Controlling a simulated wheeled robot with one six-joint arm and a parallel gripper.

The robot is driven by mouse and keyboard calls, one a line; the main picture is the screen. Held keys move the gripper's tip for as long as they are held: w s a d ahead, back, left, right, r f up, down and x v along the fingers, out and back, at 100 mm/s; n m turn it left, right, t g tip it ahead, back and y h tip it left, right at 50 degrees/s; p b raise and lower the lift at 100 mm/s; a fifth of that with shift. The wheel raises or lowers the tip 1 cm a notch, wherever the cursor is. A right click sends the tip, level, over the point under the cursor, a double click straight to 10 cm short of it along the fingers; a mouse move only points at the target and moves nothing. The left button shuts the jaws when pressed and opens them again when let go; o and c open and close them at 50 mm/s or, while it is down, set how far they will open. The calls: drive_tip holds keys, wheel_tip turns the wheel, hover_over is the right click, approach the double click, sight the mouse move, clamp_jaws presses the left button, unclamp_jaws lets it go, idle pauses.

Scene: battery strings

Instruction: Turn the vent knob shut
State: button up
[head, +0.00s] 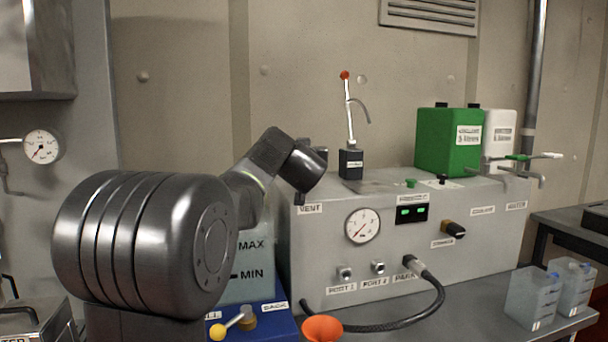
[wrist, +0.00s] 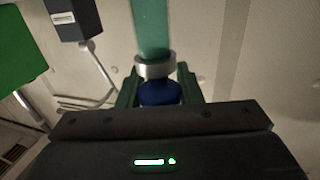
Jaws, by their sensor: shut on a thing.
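The grey machine box (head: 330,270) carries a VENT label (head: 310,209) at the upper left of its front. My gripper (head: 300,197) is at the box's top left end, just above that label. In the wrist view my gripper's dark green fingers (wrist: 157,75) are shut on a dark blue knob (wrist: 160,93), one finger on each side. A silvery collar (wrist: 155,67) and a translucent teal tube (wrist: 153,28) lie beyond the knob. In the head view the knob is hidden by my wrist, so its angle cannot be told.
A black block with a bent pipe (head: 351,164) and a green canister (head: 448,142) stand on the box. A round gauge (head: 362,226) is on its front. A black hose (head: 430,305), an orange funnel (head: 322,329) and a yellow-tipped lever (head: 217,331) are lower down.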

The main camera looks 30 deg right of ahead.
drive_tip(key=shift+a+f+n+t+y+b, duration=0.15)
drive_tip(key=shift+n+t+y+b, duration=1)
drive_tip(key=shift+b, duration=2.65)
drive_tip(key=shift+g+y+b, duration=0.25)
drive_tip(key=shift+y+b, duration=0.05)
drive_tip(key=shift+y, duration=0.25)
drive_tip(key=n+y+p, duration=0.1)
drive_tip(key=n+y, duration=0.2)
drive_tip(key=y, duration=0.1)
drive_tip(key=a+n+y+p, duration=0.1)
drive_tip(key=n+y+p, duration=0.1)
drive_tip(key=y, duration=0.3)
drive_tip(key=n+y+p, duration=0.2)
drive_tip(key=n+y, duration=0.2)
drive_tip(key=shift+a+r+y, duration=0.15)
drive_tip(key=shift+r+y, duration=0.05)
drive_tip(key=shift+y, duration=0.2)
drive_tip(key=shift+f+n+g+y+p, duration=0.15)
drive_tip(key=shift+n+g+y+p, duration=0.2)
drive_tip(key=shift+g+y, duration=0.05)
drive_tip(key=shift+a+f, duration=0.1)
drive_tip(key=shift+f, duration=0.05)
drive_tip(key=o, duration=0.9)
drive_tip(key=shift+o, duration=0.2)
